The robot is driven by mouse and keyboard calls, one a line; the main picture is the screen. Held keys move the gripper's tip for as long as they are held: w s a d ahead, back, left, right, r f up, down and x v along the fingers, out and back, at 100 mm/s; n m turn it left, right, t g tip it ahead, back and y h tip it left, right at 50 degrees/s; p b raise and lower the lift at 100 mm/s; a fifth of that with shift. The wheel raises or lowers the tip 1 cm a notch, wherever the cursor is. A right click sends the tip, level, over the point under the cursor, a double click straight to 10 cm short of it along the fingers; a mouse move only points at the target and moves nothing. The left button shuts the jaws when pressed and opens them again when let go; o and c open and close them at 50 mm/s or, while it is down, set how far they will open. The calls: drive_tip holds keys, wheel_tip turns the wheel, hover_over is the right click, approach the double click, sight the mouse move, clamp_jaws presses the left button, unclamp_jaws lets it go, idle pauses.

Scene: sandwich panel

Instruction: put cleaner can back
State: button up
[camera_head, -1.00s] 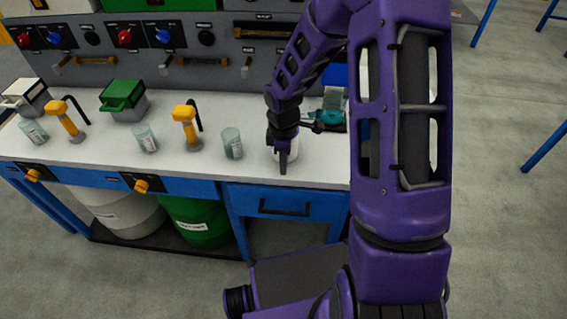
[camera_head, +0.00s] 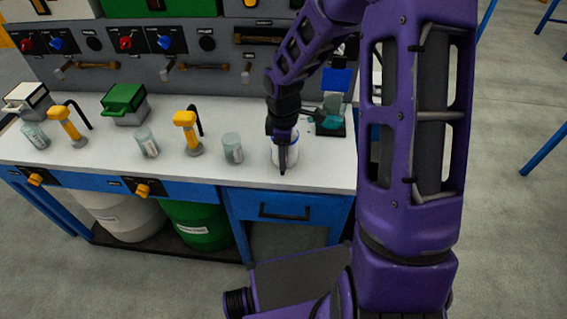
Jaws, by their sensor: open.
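A white can with a blue rim, likely the cleaner can (camera_head: 292,150), stands upright near the front right of the white worktop (camera_head: 215,185). My gripper (camera_head: 283,165) is at the can, with a dark finger in front of it. It is open. The finger hides the middle of the can, and the far finger is out of sight behind it. I cannot tell whether the fingers touch the can.
A glass jar (camera_head: 232,148) stands just left of the can, and a yellow-topped tap (camera_head: 187,130) is further left. A teal device on a dark base (camera_head: 332,122) is behind right. The worktop's front edge is close to the can.

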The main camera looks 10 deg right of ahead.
wheel_tip(320, 180, up, 7)
drive_tip(key=shift+f+p, duration=0.15)
drive_tip(key=shift+p, duration=0.35)
drive_tip(key=shift+w, duration=0.1)
